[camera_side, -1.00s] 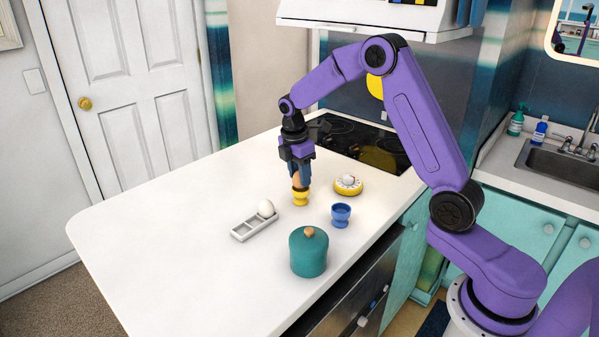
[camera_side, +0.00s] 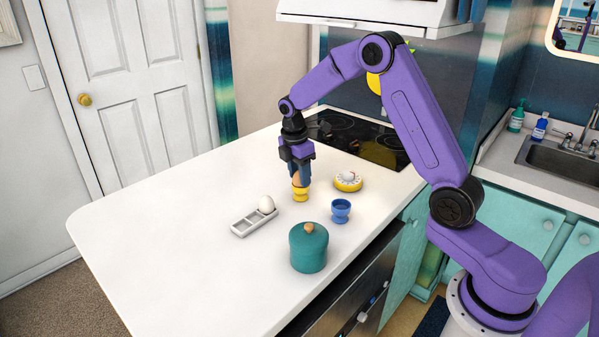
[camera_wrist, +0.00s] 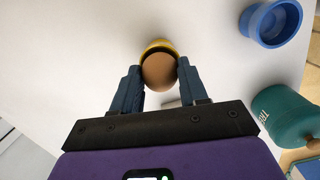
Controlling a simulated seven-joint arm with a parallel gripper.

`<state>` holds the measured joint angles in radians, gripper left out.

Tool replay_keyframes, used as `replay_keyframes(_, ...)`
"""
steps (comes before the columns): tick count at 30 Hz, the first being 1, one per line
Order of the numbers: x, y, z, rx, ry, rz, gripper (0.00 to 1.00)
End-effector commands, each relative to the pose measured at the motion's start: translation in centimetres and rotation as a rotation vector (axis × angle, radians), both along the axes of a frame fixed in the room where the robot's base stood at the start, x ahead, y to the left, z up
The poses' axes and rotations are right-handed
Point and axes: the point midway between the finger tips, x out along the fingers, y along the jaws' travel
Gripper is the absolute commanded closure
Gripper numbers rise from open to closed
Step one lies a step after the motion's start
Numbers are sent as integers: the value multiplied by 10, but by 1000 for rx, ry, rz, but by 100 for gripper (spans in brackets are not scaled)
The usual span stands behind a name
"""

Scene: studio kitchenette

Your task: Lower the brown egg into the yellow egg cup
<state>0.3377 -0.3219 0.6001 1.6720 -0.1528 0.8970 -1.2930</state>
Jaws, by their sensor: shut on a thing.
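My gripper (camera_side: 299,178) is directly above the yellow egg cup (camera_side: 300,196), pointing down, with its fingertips close to the cup's rim. In the wrist view my gripper (camera_wrist: 159,77) is shut on the brown egg (camera_wrist: 159,72), a finger on each side. The yellow egg cup (camera_wrist: 159,43) shows as a rim behind and around the egg's far edge. The egg's lower part sits at or in the cup's mouth; whether it touches the bottom is hidden.
A blue egg cup (camera_side: 341,210) and a teal lidded pot (camera_side: 308,250) stand to the right and front. A yellow and white timer (camera_side: 348,181) is behind right. A white egg holder (camera_side: 246,228) with a white egg (camera_side: 266,204) lies left. The left counter is clear.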

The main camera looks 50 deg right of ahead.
Motion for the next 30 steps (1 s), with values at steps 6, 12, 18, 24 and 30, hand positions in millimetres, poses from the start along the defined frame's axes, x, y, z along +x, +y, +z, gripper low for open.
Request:
replay_keyframes(6,0,0,0,0,0,0,87)
replay_keyframes(12,0,0,0,0,0,0,27)
replay_keyframes(18,0,0,0,0,0,0,27)
replay_keyframes(24,1,2,17,0,-4,0,27)
replay_keyframes(30,2,7,57,1,-6,0,27)
